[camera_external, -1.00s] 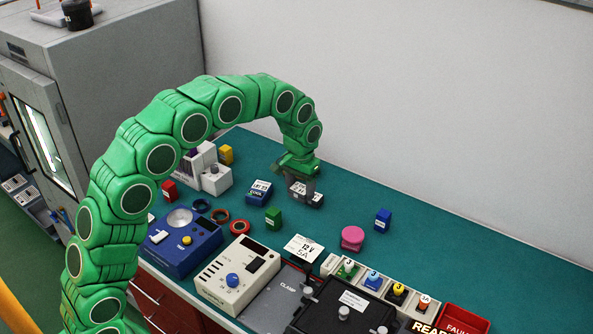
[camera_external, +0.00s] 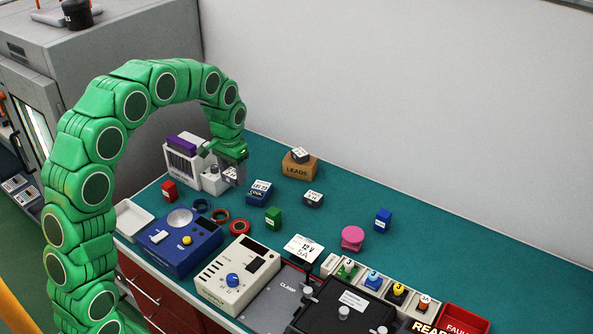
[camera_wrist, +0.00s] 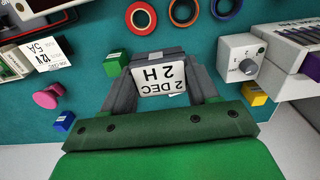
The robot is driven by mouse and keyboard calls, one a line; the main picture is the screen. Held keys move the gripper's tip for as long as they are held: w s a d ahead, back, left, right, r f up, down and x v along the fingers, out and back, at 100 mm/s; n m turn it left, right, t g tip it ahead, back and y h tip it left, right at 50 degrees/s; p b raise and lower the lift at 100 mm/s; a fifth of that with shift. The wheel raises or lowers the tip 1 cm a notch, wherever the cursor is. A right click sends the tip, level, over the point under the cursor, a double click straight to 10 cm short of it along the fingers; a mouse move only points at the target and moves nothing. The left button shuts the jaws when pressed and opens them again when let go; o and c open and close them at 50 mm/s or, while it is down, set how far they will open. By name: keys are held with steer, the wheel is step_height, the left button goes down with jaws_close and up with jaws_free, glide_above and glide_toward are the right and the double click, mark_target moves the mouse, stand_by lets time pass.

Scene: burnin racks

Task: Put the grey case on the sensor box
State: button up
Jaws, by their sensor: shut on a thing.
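My gripper (camera_external: 231,148) is shut on a small grey case (camera_external: 236,173), held beside the right end of the white unit with a knob. In the wrist view the case (camera_wrist: 161,80) sits between the two fingers of my gripper (camera_wrist: 160,85), its white label reading "2 DEC 2 H" upside down. I cannot tell whether the case touches anything below. No label marked "sensor" is readable, so I cannot tell which thing is the sensor box.
A blue labelled box (camera_external: 259,193), a small dark labelled case (camera_external: 313,199) and a brown LEADS box (camera_external: 299,168) with another case on top stand nearby. The back right table is clear.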

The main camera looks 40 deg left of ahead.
glide_toward(259, 189)
steer(key=s+r, duration=0.2)
steer(key=s, duration=0.3)
steer(key=w+f, duration=0.3)
steer(key=shift+w+f, duration=0.15)
steer(key=shift+w, duration=0.1)
steer(key=shift+w+f, duration=0.7)
steer(key=shift+f, duration=0.15)
steer(key=shift+w+f, duration=0.15)
steer(key=shift+f, duration=1.5)
steer(key=shift+f, duration=0.1)
steer(key=o, duration=1.1)
